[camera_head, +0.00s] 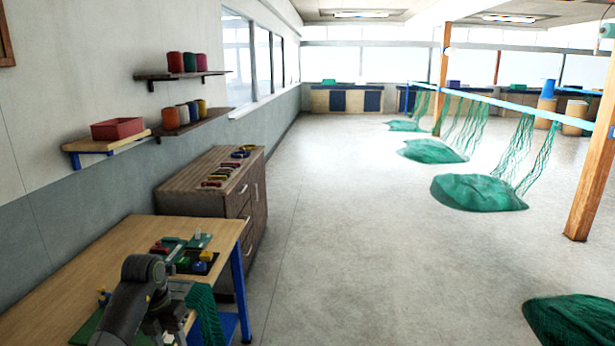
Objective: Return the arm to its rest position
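My dark grey arm, most likely the left one, rises from the bottom edge at the lower left, in front of a wooden work table (115,246). Its rounded joint is near the table's front part. The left gripper (170,330) seems to be at the bottom edge, partly cut off and small, so its fingers cannot be made out. A green net piece (205,312) hangs right beside it at the table's edge. I cannot tell whether the gripper touches it. My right arm and gripper are not in view.
A tray (190,256) with small coloured items lies on the table. A brown cabinet (195,180) stands behind it, below wall shelves (197,123). Green net heaps (475,193) lie on the floor at right near a wooden post (592,165). The middle floor is clear.

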